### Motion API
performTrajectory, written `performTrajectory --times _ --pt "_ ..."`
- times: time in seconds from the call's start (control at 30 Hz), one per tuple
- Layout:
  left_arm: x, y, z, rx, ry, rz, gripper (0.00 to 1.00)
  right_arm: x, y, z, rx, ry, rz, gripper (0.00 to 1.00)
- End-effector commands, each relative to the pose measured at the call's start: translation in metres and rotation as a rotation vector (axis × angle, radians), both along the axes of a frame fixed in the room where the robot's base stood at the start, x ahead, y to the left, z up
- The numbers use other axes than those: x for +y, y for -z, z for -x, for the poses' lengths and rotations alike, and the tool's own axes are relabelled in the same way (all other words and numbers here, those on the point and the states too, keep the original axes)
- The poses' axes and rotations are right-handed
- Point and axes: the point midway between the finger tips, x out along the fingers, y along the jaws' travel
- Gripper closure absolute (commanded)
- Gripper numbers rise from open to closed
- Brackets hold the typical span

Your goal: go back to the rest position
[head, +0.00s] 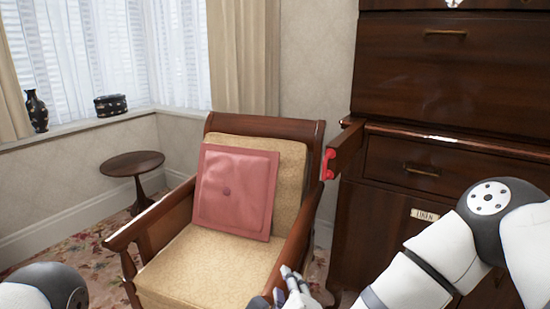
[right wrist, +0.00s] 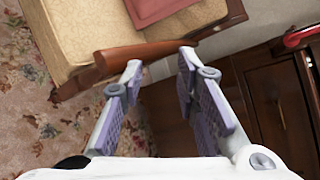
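My right gripper (head: 290,283) is at the bottom middle of the head view, in front of the armchair's right armrest. In the right wrist view my right gripper (right wrist: 160,63) has its two fingers spread apart, with nothing held between them. The wooden armrest (right wrist: 150,55) shows beyond the fingertips; I cannot tell how close it is. My right arm comes in from the right, bent, in front of the dark cabinet. Only a rounded part of my left arm shows at the bottom left; my left gripper is out of view.
An armchair (head: 200,262) with a pink cushion (head: 235,190) stands ahead. The dark cabinet (head: 430,85) is at the right, with a wooden part (head: 345,148) bearing red pieces (head: 328,165) jutting out. A small round table (head: 132,163) stands at the left, below the windowsill.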

Motion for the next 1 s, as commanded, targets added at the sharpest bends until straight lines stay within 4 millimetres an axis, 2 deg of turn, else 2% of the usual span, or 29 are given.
performTrajectory --times 0.03,0.07,0.1,0.17,0.23,0.33,0.4,0.5,0.6,0.67,1.0 --pt "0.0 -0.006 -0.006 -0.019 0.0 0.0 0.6 0.0 0.031 0.03 0.09 -0.148 0.173 0.71" --pt "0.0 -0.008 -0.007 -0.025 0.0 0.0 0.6 -0.003 0.053 0.05 0.148 -0.244 0.281 0.71" --pt "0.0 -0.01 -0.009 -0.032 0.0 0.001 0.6 -0.009 0.081 0.079 0.222 -0.376 0.413 0.71" --pt "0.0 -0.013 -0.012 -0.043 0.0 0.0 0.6 -0.022 0.116 0.126 0.328 -0.58 0.593 0.71" --pt "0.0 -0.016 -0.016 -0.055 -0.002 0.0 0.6 -0.045 0.148 0.184 0.44 -0.826 0.773 0.71" --pt "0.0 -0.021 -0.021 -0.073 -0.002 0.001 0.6 -0.086 0.174 0.269 0.578 -1.193 0.962 0.71" --pt "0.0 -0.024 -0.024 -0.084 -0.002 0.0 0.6 -0.116 0.18 0.323 0.654 -1.433 1.04 0.71" --pt "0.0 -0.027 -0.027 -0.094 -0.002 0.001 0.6 -0.15 0.175 0.381 0.722 -1.709 1.086 0.71" --pt "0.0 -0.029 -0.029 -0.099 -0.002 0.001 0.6 -0.17 0.168 0.415 0.752 -1.878 1.09 0.71" --pt "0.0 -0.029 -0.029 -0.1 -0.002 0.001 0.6 -0.177 0.165 0.424 0.76 -1.929 1.087 0.71" --pt "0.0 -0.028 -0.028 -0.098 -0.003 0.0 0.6 -0.178 0.165 0.427 0.762 -1.947 1.085 0.71"
